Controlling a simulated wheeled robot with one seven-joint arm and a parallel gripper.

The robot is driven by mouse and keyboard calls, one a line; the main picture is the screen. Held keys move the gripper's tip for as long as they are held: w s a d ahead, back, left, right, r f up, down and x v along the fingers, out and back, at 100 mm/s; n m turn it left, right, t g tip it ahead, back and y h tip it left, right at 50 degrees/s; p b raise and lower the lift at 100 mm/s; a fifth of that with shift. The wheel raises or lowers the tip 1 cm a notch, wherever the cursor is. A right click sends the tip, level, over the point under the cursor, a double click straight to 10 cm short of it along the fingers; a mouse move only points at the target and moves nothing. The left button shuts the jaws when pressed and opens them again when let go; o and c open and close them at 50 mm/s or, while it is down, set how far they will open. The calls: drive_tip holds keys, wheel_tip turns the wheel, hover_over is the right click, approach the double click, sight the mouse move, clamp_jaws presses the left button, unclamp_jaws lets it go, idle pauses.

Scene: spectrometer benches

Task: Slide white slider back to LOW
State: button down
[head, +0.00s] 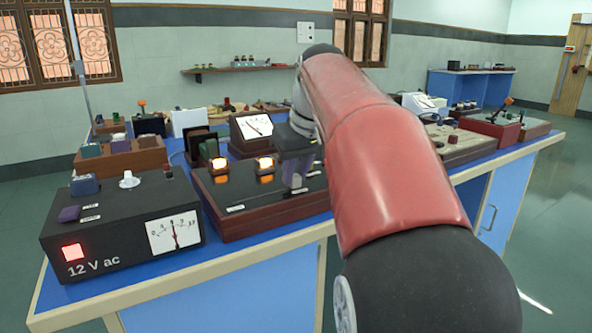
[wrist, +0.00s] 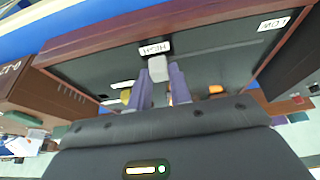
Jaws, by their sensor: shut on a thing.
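The white slider (wrist: 157,68) shows between my two purple fingertips in the wrist view, right beside the HIGH label (wrist: 155,48), which reads upside down. My gripper (head: 294,182) reaches down onto the right part of the dark wood-framed panel (head: 222,212). It also shows in the wrist view (wrist: 160,80), shut on the slider. The LOW label (wrist: 272,23) is at the upper right of the wrist view, at the other end of the panel. In the head view the slider is largely hidden by the fingers.
Two orange-lit lamps (head: 265,165) stand on the panel, left of my gripper. A black 12 V ac supply (head: 115,235) stands to the left, with a dial meter. A sloped meter (head: 254,127) stands behind the panel. My arm hides much of the bench to the right.

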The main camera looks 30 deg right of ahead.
drive_tip(key=a, duration=1.2)
drive_tip(key=shift+s+a, duration=0.2)
drive_tip(key=c, duration=1.3)
unclamp_jaws()
drive_tip(key=shift+a, duration=0.1)
drive_tip(key=p+v, duration=0.2)
drive_tip(key=v, duration=0.5)
drive_tip(key=shift+s+r, duration=0.15)
drive_tip(key=shift+r, duration=0.25)
drive_tip(key=shift+t, duration=0.5)
drive_tip(key=s+f, duration=0.5)
drive_tip(key=f, duration=0.3)
drive_tip(key=s+a+f, duration=0.1)
drive_tip(key=s+f, duration=0.5)
drive_tip(key=f, duration=0.2)
drive_tip(key=s+f, duration=0.5)
drive_tip(key=f, duration=0.4)
drive_tip(key=shift+s+a, duration=0.15)
drive_tip(key=shift+s, duration=0.05)
